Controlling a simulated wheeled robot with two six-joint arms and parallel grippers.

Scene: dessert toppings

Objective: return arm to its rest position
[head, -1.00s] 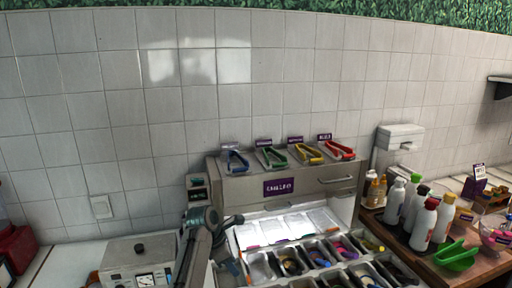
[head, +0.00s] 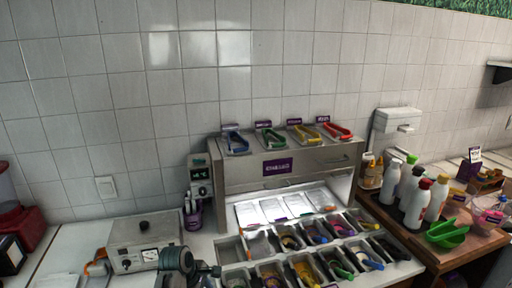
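One of my arms shows in the head view as a dark grey-teal joint (head: 178,259) at the bottom, left of the middle. A short dark part of it points right, in front of the left end of the toppings counter. Its gripper fingers cannot be made out. My other arm does not show. Neither gripper is in view.
The toppings counter (head: 222,249) holds several bins with coloured utensils. Several coloured tongs (head: 307,133) lie on top of its steel housing. A grey appliance (head: 143,243) stands close left of my arm. Bottles (head: 415,204) and a green bowl (head: 446,233) stand on the right table.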

